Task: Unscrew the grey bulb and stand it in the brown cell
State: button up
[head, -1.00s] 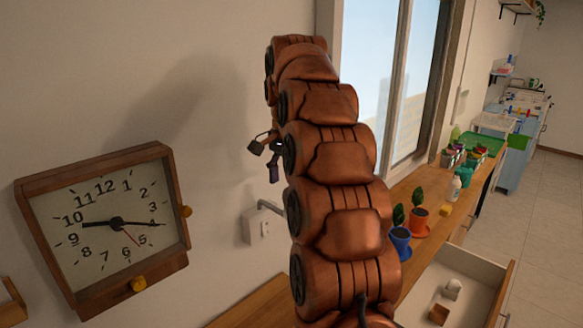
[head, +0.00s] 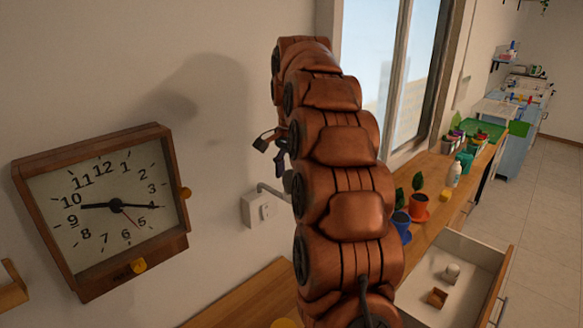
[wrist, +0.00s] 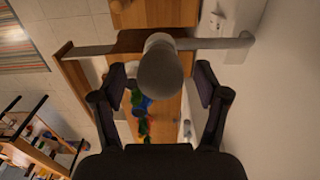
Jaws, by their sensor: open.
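The grey bulb (wrist: 160,72) shows in the wrist view as a rounded dark grey form at the end of a grey lamp arm (wrist: 222,42) that comes from the wall side. My gripper (wrist: 160,82) is open, one dark finger on either side of the bulb, with gaps visible on both sides. In the head view my gripper (head: 272,151) is partly hidden behind my copper arm, and a bit of grey, likely the bulb (head: 288,181), shows below its fingers. A small brown open box, likely the brown cell (head: 437,298), sits in the open drawer (head: 465,285).
A white cylinder (head: 452,272) stands in the drawer beside the brown box. A clock (head: 100,210) hangs at left. Blue (head: 402,222) and orange (head: 419,208) plant pots stand on the counter behind the drawer.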

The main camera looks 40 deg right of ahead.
jog(key=shift+f+p, duration=0.4)
jog(key=shift+f, duration=0.85)
jog(key=c, duration=1.3)
jog(key=n, duration=0.9)
jog(key=shift+w, duration=0.1)
